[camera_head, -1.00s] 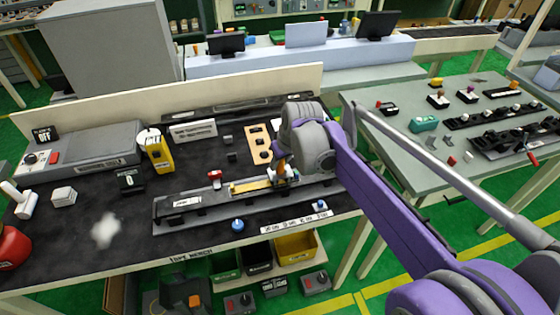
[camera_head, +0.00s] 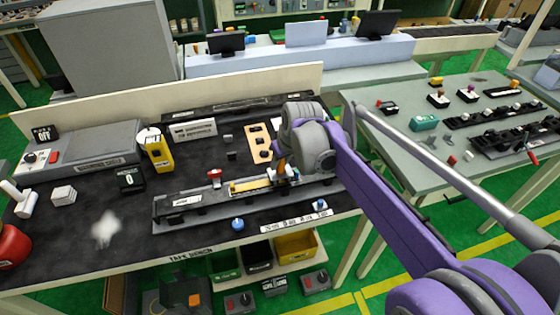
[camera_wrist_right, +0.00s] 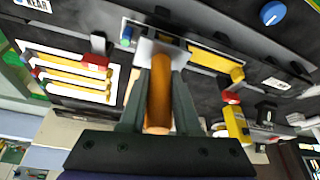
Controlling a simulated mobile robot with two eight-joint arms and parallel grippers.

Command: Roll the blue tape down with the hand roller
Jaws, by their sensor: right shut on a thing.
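My right gripper (camera_wrist_right: 158,100) is shut on the orange handle of the hand roller (camera_wrist_right: 160,88). The roller also shows in the head view (camera_head: 282,163), below my right wrist, at the right part of the grey fixture (camera_head: 172,215). In the wrist view its pale head is over the fixture beside a yellow strip (camera_wrist_right: 208,61). The strip lies to the left of the roller in the head view (camera_head: 250,185). A small blue patch (camera_wrist_right: 127,36) beside the roller head may be the blue tape. Contact between roller and tape cannot be told. My left gripper is out of view.
A blue knob (camera_head: 237,224) is in front of the fixture, and a red clamp (camera_head: 214,174) is at its back edge. A wooden holder (camera_head: 257,143) and a yellow dispenser (camera_head: 158,152) stand behind.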

